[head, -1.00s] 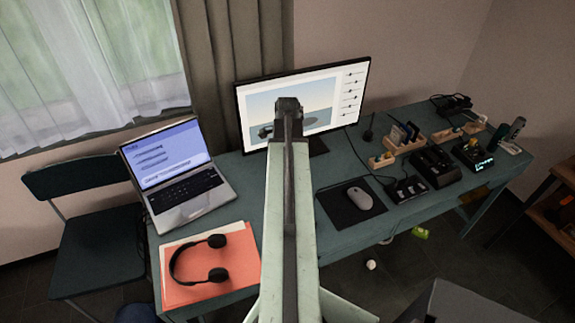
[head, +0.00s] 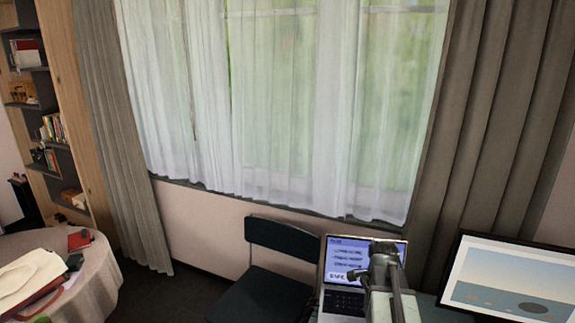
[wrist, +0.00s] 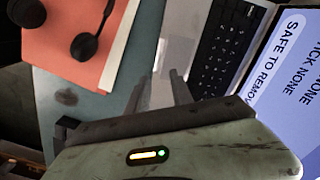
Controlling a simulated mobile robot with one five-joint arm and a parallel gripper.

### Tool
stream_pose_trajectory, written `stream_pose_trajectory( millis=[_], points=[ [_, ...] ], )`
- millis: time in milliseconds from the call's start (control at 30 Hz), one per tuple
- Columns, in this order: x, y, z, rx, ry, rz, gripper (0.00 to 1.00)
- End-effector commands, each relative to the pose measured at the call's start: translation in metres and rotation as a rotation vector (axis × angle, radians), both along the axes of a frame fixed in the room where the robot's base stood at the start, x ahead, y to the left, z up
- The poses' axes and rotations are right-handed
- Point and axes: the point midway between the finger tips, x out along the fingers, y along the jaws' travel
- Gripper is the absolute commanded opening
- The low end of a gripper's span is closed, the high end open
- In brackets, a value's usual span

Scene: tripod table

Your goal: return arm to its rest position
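In the head view the pale green part of my arm (head: 382,305) stands at the lower right, with a dark end above it, in front of the laptop. In the wrist view the two dark fingers of my gripper (wrist: 162,76) point up the picture above the desk and laptop. A narrow gap shows between them, with the silver laptop body behind and nothing held. My gripper's fingers cannot be made out in the head view.
The laptop (head: 345,262) is close to my arm; the monitor (head: 510,280) stands right of it. Headphones (wrist: 90,40) lie on an orange folder (wrist: 60,62). A dark chair (head: 262,298) stands left of the laptop. A round table (head: 95,270) is at far left.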

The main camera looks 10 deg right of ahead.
Motion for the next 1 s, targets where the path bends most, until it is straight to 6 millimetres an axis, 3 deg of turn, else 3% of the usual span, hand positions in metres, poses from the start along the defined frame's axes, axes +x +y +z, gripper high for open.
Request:
stream_pose_trajectory(
  millis=[33,100,300,400,700,1000],
  points=[
    [0.011,0.042,0.000,0.000,0.000,0.114,0.27],
    [0.022,0.091,0.000,0.000,0.000,0.275,0.27],
    [0.026,0.207,0.000,0.000,0.001,0.748,0.27],
    [0.017,0.250,0.000,0.000,0.001,1.031,0.27],
    [0.009,0.253,0.000,0.000,0.001,1.514,0.27],
    [0.009,0.252,0.000,0.000,0.001,1.578,0.27]
  ],
)
